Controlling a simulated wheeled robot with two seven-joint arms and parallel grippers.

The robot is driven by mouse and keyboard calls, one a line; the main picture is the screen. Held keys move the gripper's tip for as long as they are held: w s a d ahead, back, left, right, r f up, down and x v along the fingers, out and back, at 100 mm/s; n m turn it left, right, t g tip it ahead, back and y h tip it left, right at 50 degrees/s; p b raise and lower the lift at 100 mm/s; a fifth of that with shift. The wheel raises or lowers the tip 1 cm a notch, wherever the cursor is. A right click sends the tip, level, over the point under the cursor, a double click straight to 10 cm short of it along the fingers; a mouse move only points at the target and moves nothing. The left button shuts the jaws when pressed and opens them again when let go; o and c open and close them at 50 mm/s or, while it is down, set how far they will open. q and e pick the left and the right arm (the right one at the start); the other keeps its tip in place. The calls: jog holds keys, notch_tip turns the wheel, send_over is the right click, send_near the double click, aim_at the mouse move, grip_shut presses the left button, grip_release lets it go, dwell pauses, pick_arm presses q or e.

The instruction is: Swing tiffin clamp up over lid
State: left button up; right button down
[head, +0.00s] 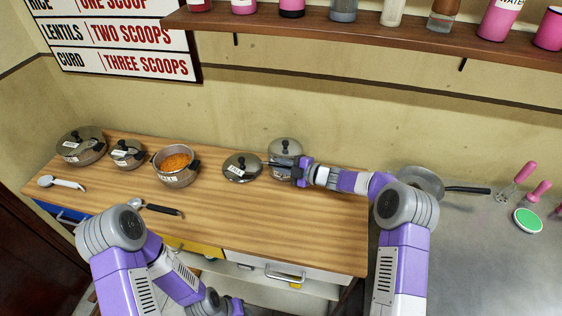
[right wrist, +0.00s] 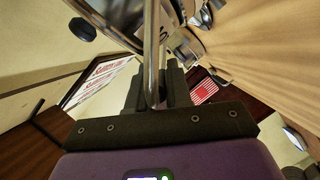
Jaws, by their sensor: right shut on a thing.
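The tiffin (head: 281,160) is a small metal pot near the back right of the wooden counter. Its round metal lid (head: 279,145) with a dark knob is on top. My right gripper (head: 296,172) is at the tiffin's right front side and hides part of it. In the right wrist view, my right gripper (right wrist: 154,98) is shut on a thin metal bar, the clamp (right wrist: 152,45), which runs up between its fingers. The tiffin's shiny metal also shows at the top of that view (right wrist: 122,10). My left arm hangs low at the bottom; its gripper is out of view.
A loose lid (head: 242,167) lies left of the tiffin. An open pot of orange food (head: 176,172) and two lidded pots (head: 82,147) (head: 127,154) stand farther left. A ladle (head: 155,208) lies at the front. A pan (head: 424,182) sits right. The counter's front right is clear.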

jog(key=shift+w+d+r+m+g+p, duration=0.15)
jog(key=shift+w+r+m+g+p, duration=0.35)
jog(key=shift+p, duration=0.95)
jog(key=shift+w, duration=0.1)
